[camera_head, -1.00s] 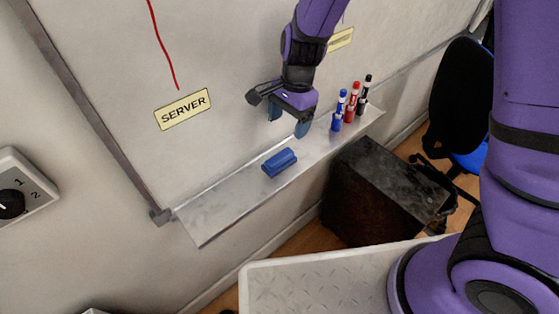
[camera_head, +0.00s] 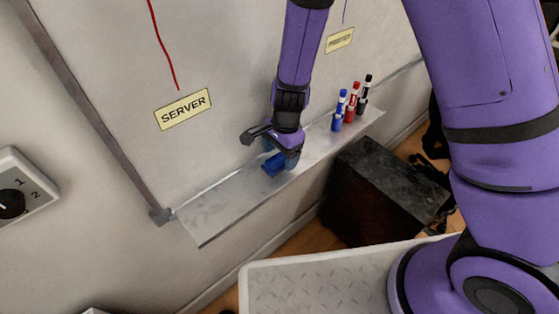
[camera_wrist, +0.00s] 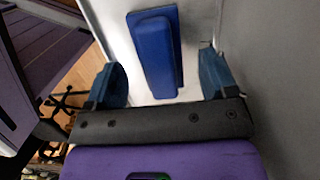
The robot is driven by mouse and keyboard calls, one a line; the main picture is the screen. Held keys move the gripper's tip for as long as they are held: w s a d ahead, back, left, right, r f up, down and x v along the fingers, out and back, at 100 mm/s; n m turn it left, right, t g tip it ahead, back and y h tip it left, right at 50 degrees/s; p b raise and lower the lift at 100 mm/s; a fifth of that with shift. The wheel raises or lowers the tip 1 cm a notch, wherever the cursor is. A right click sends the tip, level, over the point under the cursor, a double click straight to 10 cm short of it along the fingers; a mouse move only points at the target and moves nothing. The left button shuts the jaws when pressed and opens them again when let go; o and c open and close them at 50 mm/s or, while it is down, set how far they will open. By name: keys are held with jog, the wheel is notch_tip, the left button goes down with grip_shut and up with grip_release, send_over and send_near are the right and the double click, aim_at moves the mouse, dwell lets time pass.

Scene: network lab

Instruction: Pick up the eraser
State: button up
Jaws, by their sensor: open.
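The blue eraser (camera_head: 272,165) lies on the metal ledge (camera_head: 215,211) below the whiteboard. My gripper (camera_head: 280,158) is low over the ledge at the eraser and hides part of it in the head view. In the wrist view the eraser (camera_wrist: 155,50) shows between and a little beyond the two blue fingertips (camera_wrist: 162,80). The fingers stand apart, one on each side, with a visible gap to the eraser. My gripper is open and empty.
Blue (camera_head: 338,112), red (camera_head: 351,103) and black (camera_head: 363,98) markers stand upright on the ledge right of my gripper. The whiteboard (camera_head: 230,60) rises behind. A dark box (camera_head: 385,190) stands below the ledge. The ledge's left part is clear.

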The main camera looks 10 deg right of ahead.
jog(key=shift+a+f, duration=0.1)
jog(key=shift+f, duration=0.85)
jog(key=c, duration=1)
jog(key=shift+r, duration=0.15)
